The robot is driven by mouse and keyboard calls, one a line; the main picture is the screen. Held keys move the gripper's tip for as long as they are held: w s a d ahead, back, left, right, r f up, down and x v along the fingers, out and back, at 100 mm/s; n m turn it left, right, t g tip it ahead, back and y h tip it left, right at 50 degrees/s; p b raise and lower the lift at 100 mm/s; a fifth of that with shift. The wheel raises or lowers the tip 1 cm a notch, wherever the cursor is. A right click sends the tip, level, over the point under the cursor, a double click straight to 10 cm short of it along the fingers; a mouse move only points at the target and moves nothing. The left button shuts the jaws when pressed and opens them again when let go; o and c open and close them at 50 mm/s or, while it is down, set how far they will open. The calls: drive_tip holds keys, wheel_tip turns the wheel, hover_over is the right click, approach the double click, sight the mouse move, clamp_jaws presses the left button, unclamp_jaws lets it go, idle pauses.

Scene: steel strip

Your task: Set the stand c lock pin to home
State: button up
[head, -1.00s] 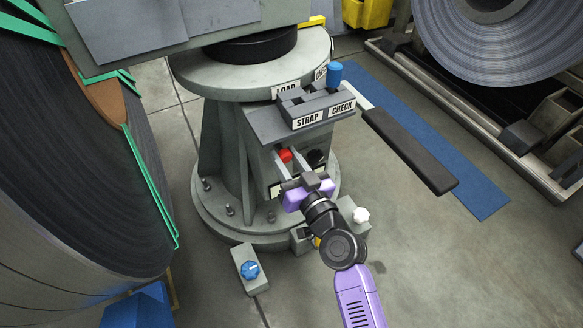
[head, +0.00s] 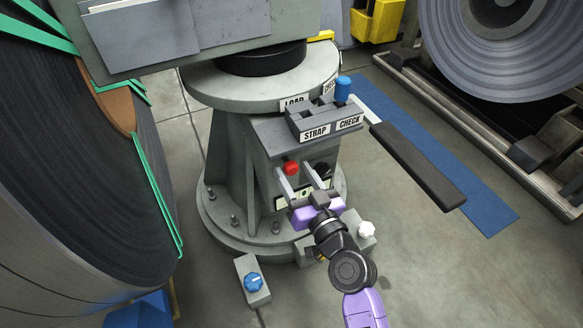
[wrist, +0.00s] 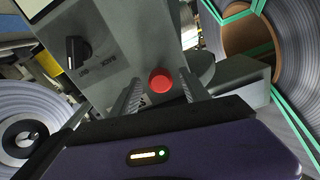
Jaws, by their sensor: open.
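A red round knob (head: 291,168) sits on the front face of the grey pedestal (head: 232,150), and a black knob (head: 322,170) is to its right. No readable label shows which part is the stand c lock pin. My gripper (head: 295,169) is open and empty in front of the red knob, with a finger to each side of it. In the wrist view the red knob (wrist: 160,80) appears between the fingertips (wrist: 160,92), with no visible grip.
Above the red knob, a ledge marked STRAP and CHECK (head: 322,122) juts out with a blue knob (head: 343,88). A white knob (head: 366,229) and a box with a blue dial (head: 253,281) are low down. A coil (head: 60,160) stands left.

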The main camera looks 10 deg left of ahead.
drive_tip(key=v, duration=0.5)
drive_tip(key=shift+s+d, duration=0.2)
drive_tip(key=shift+s, duration=0.1)
drive_tip(key=s+d+r+m+t+h, duration=0.1)
drive_tip(key=s+d+m+t+h, duration=0.4)
drive_tip(key=s+d, duration=0.8)
drive_tip(key=s+d+r+g+h, duration=0.1)
drive_tip(key=s+d+g+h, duration=0.3)
drive_tip(key=s, duration=0.8)
drive_tip(key=s+d+r+g+h, duration=0.1)
drive_tip(key=s+d, duration=0.5)
drive_tip(key=s, duration=0.5)
wheel_tip(320, 180, up, 30)
drive_tip(key=p, duration=3)
drive_tip(key=shift+p, duration=0.4)
